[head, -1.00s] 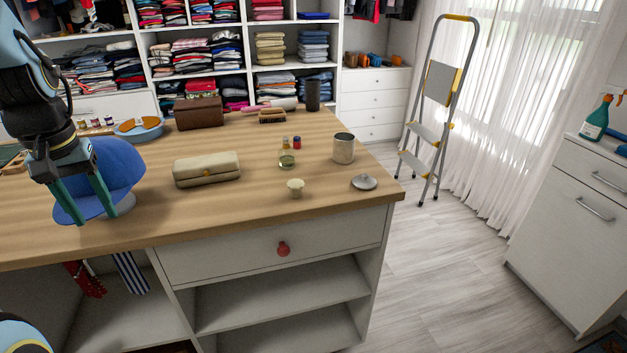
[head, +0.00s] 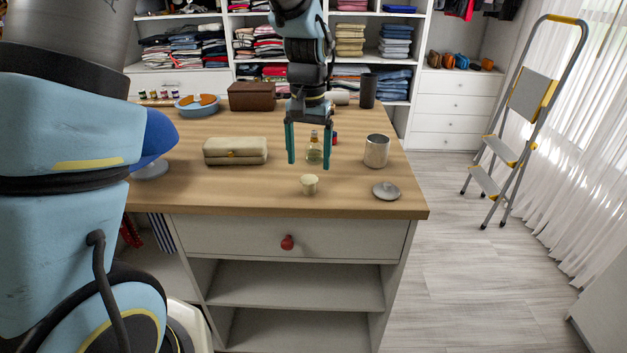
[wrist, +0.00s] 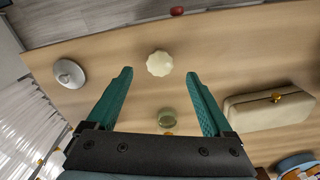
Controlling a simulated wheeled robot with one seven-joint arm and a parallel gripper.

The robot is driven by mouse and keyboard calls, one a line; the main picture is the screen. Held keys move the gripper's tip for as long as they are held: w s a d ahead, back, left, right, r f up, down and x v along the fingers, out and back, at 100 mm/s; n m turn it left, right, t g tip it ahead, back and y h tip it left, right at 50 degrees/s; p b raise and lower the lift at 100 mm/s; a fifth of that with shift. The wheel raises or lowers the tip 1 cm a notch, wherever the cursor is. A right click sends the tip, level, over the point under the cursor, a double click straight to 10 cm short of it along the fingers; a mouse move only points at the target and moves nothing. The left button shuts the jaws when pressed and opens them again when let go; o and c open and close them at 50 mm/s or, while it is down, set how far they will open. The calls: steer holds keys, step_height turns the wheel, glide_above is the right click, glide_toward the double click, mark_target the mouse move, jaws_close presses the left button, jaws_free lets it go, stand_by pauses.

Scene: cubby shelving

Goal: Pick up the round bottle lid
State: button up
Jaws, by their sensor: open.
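A small cream round lid-like piece with a scalloped edge (head: 310,185) stands near the table's front edge; in the wrist view it (wrist: 160,63) lies centred just beyond the fingertips. A round grey metal lid with a knob (head: 386,191) lies flat to its right; it shows at the left of the wrist view (wrist: 69,73). I cannot tell for sure which is the bottle lid. My gripper (head: 309,165) points down above the table, open and empty, with its teal fingers (wrist: 159,74) apart.
A metal canister (head: 376,151) stands right of the bottle. A cream case (head: 235,151) lies to the left. The front table strip around the cream piece is clear.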

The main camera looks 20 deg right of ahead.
mark_target(309, 177)
steer(key=shift+w+f+p, duration=0.1)
steer(key=shift+f+p, duration=1)
steer(key=shift+f, duration=2.3)
steer(key=shift+c, duration=0.2)
jaws_close()
